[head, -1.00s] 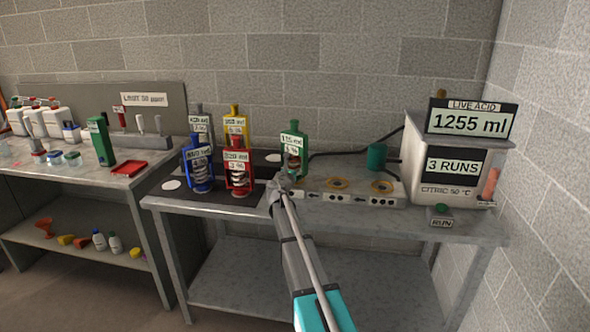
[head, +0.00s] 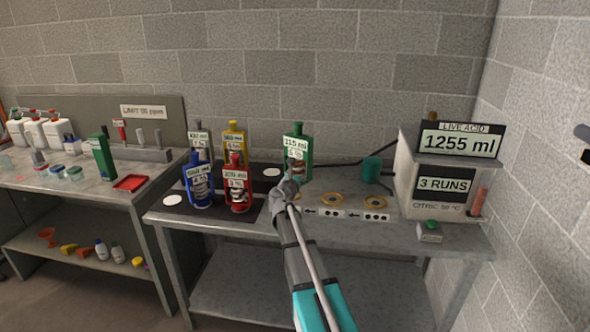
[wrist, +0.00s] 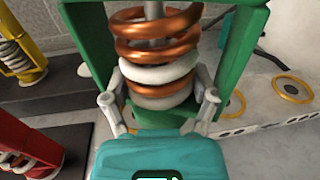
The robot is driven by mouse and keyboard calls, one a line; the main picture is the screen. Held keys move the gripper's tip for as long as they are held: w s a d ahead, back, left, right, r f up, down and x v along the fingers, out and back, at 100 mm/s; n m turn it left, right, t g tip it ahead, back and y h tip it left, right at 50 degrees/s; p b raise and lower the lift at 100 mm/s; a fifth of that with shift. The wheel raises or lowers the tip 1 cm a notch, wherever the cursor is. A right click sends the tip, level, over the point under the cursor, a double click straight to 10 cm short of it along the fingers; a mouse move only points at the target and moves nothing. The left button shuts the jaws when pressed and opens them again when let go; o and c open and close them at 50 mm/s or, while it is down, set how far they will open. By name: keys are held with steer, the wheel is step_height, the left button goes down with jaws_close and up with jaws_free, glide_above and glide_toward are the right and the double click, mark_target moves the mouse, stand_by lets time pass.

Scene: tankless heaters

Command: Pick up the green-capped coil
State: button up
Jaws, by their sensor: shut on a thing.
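The green-capped coil (head: 298,145) is upright at the middle of the right bench in the head view, with a label reading 115 ml. In the wrist view it is a green frame (wrist: 92,45) around a copper coil with whitish turns. My gripper (wrist: 160,102) is shut on the coil, with one finger on each side of its lower part. In the head view my gripper (head: 290,185) hides the coil's lower part. I cannot tell for certain whether its base touches the bench.
Blue (head: 198,185), red (head: 237,190), yellow (head: 234,140) and grey (head: 199,140) coils stand on dark mats to the left. Ringed ports (head: 332,199), a green cup (head: 371,169) and the acid machine (head: 440,180) are to the right. A white disc (head: 271,172) lies behind left.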

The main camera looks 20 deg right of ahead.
steer(key=s+r+p, duration=0.2)
steer(key=s, duration=0.4)
steer(key=shift+a+r, duration=0.3)
steer(key=shift+r, duration=0.1)
steer(key=shift+s, duration=0.1)
stand_by(0.5)
